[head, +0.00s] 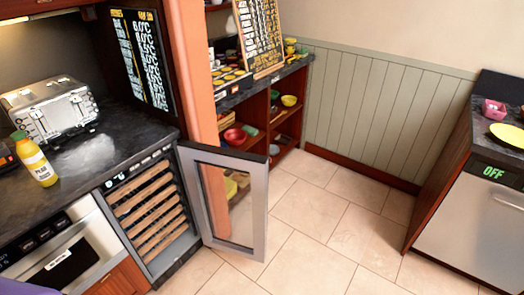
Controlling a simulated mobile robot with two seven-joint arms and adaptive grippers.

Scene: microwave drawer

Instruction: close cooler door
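The cooler (150,215) is built in under the dark counter, with several wooden racks inside. Its door (257,210), a grey frame around a glass pane, stands wide open. It is hinged on the cooler's right side and swung out to the right over the floor. The racks are exposed and look empty of bottles. Neither of my grippers shows in the head view.
A dark counter (110,160) holds a silver toaster (50,108) and a yellow bottle (34,160). An oven-like appliance (68,250) is left of the cooler. An orange post (192,70) and shelves stand behind the door. The tiled floor (330,235) is clear; a dishwasher (475,230) is at right.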

